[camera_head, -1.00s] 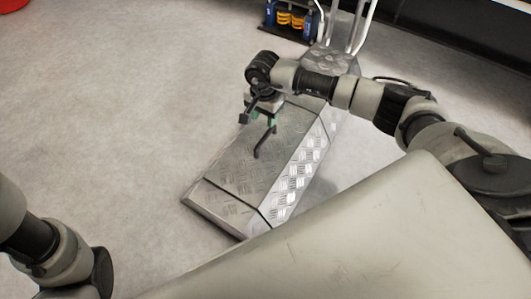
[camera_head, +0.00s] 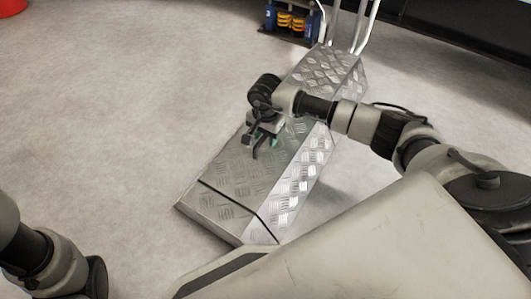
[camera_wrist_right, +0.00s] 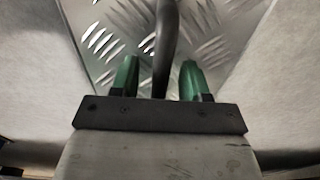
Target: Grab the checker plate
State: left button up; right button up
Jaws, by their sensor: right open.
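The checker plate (camera_head: 235,170) is a silver metal tread plate with a raised diamond pattern, lying low at the middle of the head view. It also fills the top middle of the right wrist view (camera_wrist_right: 112,32). A dark bar-like handle (camera_wrist_right: 165,45) rises from it. My right gripper (camera_head: 262,143) is over the plate, at the handle. In the right wrist view its green fingertips (camera_wrist_right: 160,82) are apart, with the handle between them and small gaps on both sides. My left gripper is out of view; only part of that arm shows at lower left.
A further tread-plate step (camera_head: 335,68) with white rails (camera_head: 365,28) stands behind my right arm. Blue and yellow items (camera_head: 290,20) are at the top. A red object (camera_head: 12,6) is at the top left corner. The grey floor on the left is clear.

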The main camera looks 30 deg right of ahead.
grip_shut()
dwell(1.3)
jog(key=shift+r, duration=0.1)
